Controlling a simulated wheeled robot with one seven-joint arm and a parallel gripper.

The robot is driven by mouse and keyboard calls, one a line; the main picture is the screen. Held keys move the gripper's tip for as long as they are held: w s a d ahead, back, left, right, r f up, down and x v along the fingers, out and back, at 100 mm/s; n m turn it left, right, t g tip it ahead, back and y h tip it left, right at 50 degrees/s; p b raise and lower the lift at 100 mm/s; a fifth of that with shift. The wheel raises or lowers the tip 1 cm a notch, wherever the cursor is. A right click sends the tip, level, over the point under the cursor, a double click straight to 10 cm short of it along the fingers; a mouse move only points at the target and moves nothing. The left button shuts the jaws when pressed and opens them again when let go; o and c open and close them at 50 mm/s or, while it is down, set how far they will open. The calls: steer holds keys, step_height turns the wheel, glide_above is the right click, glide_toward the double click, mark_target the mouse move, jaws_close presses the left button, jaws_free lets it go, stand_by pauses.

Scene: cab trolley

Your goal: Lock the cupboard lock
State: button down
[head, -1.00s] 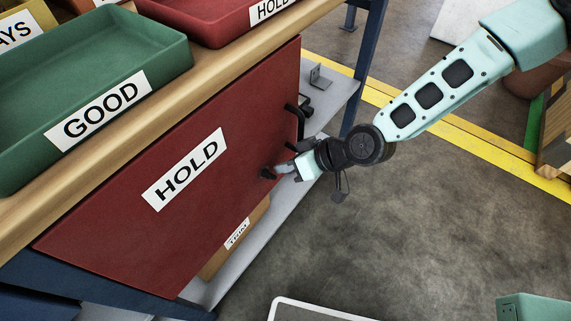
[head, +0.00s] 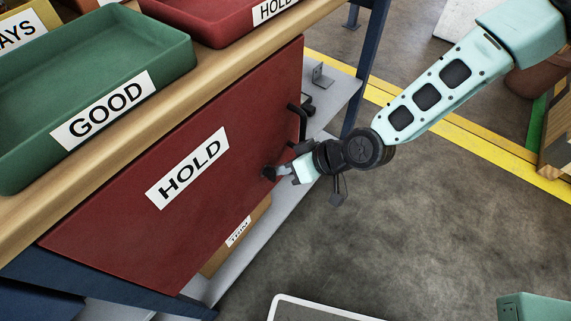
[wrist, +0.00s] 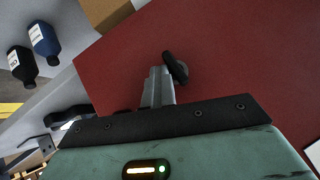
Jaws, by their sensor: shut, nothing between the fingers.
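The red cupboard door (head: 190,190) with a HOLD label sits under the wooden top. The lock is a small black turn-knob (head: 268,172) near the door's right edge. In the wrist view the knob (wrist: 175,68) is elongated and slanted, its upper end leaning left. My gripper (head: 282,170) is shut and empty, its tips right beside the knob. In the wrist view the shut fingers (wrist: 159,86) reach the knob's lower left side; I cannot tell whether they touch it. The black bar handle (head: 297,120) is above the knob. Any bolt is hidden.
A green GOOD tray (head: 160,50) and a red HOLD tray (head: 215,22) stand on the wooden top. A grey shelf (head: 335,97) with a metal bracket lies beyond the door edge. Two dark bottles (wrist: 45,42) show in the wrist view.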

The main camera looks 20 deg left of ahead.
steer(key=shift+s+r, duration=0.25)
steer(key=p+v, duration=0.3)
steer(key=v, duration=1.4)
steer(key=shift+w+d, duration=0.2)
steer(key=shift+w, duration=0.05)
steer(key=shift+f, duration=0.2)
steer(key=s+d+r+m+h, duration=0.4)
steer(key=s+d+r+h, duration=0.5)
steer(key=s+d+r, duration=0.4)
step_height(320, 180, up, 17)
steer(key=a+p, duration=0.1)
steer(key=p, duration=1.5)
steer(key=shift+w+a, duration=0.35)
